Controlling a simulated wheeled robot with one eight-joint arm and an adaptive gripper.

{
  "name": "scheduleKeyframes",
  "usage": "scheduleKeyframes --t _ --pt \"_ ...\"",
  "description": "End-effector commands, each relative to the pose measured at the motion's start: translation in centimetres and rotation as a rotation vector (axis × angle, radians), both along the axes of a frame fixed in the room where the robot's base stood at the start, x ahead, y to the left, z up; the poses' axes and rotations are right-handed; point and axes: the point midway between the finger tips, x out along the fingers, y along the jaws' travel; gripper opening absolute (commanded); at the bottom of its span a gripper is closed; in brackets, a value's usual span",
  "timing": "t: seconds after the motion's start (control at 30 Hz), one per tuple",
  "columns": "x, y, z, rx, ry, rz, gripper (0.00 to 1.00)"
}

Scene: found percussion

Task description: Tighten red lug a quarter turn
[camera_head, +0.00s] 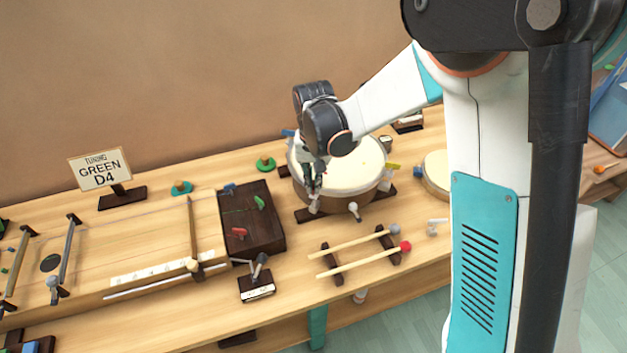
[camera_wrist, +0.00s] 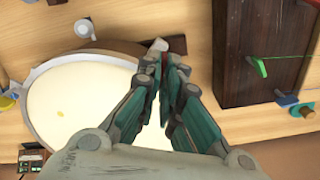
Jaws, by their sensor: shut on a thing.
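The drum (camera_head: 350,172) has a cream head and a wooden shell and stands on the table; its head also fills the left of the wrist view (camera_wrist: 85,95). My gripper (camera_head: 313,188) reaches down at the drum's front-left rim.
A dark box (camera_head: 252,225) with red, green and blue levers stands left of the drum. Two mallets (camera_head: 352,250) lie on dark rests in front. A sign (camera_head: 100,168) reads "TUNING GREEN D4". Other lugs, including a yellow one (camera_head: 393,167), ring the drum.

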Motion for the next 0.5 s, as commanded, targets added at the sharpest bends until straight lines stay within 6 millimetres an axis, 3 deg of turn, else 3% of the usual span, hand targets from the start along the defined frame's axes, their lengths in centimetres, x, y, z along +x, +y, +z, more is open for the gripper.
scheduleKeyframes --t 0.47,0.5 --pt "0.09 0.04 0.07 0.001 -0.002 -0.014 0.00" --pt "0.09 0.04 0.07 0.001 -0.002 -0.014 0.10"
